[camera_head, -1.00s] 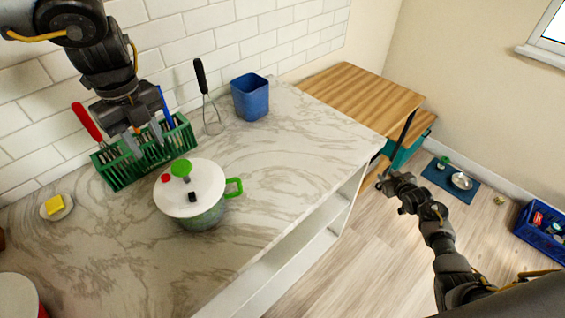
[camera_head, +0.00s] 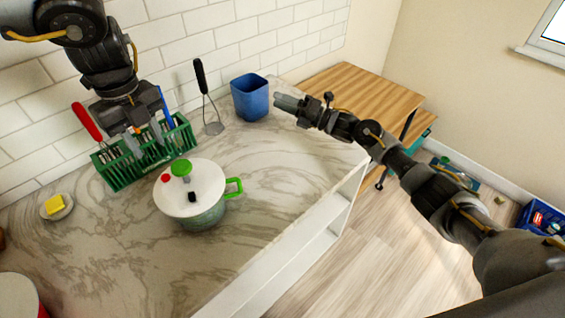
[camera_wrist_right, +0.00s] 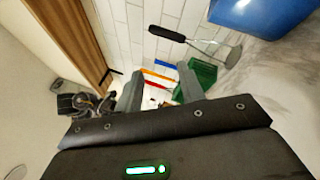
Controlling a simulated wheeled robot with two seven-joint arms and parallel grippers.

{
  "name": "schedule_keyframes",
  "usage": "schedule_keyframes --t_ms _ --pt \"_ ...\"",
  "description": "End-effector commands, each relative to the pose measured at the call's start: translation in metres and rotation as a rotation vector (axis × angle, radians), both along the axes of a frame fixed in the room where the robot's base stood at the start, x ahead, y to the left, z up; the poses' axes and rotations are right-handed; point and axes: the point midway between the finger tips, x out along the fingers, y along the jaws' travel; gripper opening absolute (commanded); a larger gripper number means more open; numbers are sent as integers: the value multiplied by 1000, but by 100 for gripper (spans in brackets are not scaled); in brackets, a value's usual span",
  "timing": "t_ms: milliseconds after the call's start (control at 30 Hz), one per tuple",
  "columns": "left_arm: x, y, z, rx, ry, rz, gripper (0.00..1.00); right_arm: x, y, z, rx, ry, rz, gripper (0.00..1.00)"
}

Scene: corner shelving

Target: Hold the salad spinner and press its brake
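The salad spinner (camera_head: 204,208) stands upright on the marble counter, with a white lid, a green knob (camera_head: 181,168), a green side handle (camera_head: 235,187), a red button (camera_head: 165,178) and a black button (camera_head: 192,197). I cannot tell which part is the brake. My left gripper (camera_head: 144,140) points down, in front of the green rack and behind and left of the spinner. Its fingers look apart, with nothing held. My right gripper (camera_head: 279,104) is over the counter near the blue cup, right of and behind the spinner. In the wrist view its fingers (camera_wrist_right: 160,86) are apart and empty.
The green rack (camera_head: 165,158) holds utensils against the tiled wall. A yellow block on a dish (camera_head: 57,207) lies at left. The counter right of the spinner is clear.

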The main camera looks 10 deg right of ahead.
Motion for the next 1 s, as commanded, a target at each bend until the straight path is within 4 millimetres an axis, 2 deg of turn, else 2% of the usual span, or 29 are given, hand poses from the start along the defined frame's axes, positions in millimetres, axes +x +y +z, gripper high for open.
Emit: schedule_keyframes --t_ms 33,100,167,200,300,500,767,1000 --pt "0 0 0 0 0 0 36 -13 25 3 -72 -124 72 39" --pt "0 0 0 0 0 0 36 -35 53 2 -157 -307 170 39" --pt "0 0 0 0 0 0 36 -54 70 -3 -217 -459 250 39" --pt "0 0 0 0 0 0 36 -66 75 -12 -251 -543 300 39" --pt "0 0 0 0 0 0 36 -94 72 -39 -312 -715 411 39" --pt "0 0 0 0 0 0 36 -133 51 -73 -345 -958 562 39" --pt "0 0 0 0 0 1 36 -150 33 -87 -341 -1067 626 39" --pt "0 0 0 0 0 0 36 -153 40 -88 -338 -1069 628 39"
